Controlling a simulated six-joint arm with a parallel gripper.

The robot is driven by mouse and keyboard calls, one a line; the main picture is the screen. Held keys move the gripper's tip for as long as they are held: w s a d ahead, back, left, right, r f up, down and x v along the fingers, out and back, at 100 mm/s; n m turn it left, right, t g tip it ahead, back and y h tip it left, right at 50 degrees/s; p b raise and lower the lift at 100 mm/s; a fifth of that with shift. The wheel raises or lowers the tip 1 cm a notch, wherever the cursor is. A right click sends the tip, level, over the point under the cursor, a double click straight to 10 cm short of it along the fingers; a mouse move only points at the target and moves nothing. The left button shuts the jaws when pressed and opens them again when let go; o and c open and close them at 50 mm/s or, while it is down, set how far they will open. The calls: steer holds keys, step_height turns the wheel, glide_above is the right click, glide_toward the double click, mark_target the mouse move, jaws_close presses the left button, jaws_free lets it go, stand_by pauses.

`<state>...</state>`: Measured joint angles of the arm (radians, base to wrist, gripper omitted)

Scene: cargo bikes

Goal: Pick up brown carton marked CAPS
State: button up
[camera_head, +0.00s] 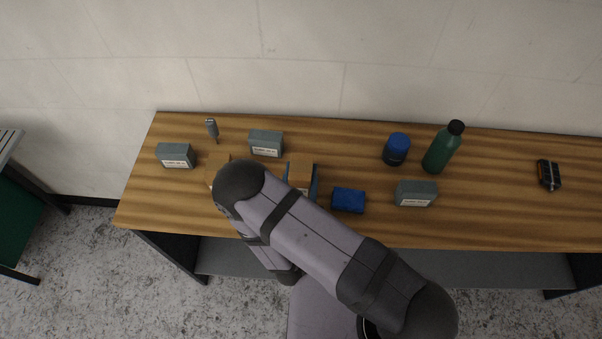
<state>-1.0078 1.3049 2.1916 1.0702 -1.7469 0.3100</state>
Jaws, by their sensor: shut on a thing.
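Two brown cartons show in the head view, and no marking can be read on either. One brown carton (300,168) stands near the middle-left of the table, with blue edges of something beside it, and my arm covers its lower part. The other brown carton (217,166) is further left, partly hidden behind the dark elbow of my arm. I cannot tell which one is marked CAPS. My arm reaches over the front of the table, and my gripper is hidden behind its links.
The wooden table (490,210) holds grey labelled boxes (176,155) (266,143) (416,193), a blue box (348,200), a blue-topped jar (396,149), a green bottle (443,148), a small grey tool (212,130) and a black item (548,174). Free room lies at right.

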step_height(320, 180, up, 8)
steer(key=p, duration=0.6)
steer(key=shift+r, duration=0.25)
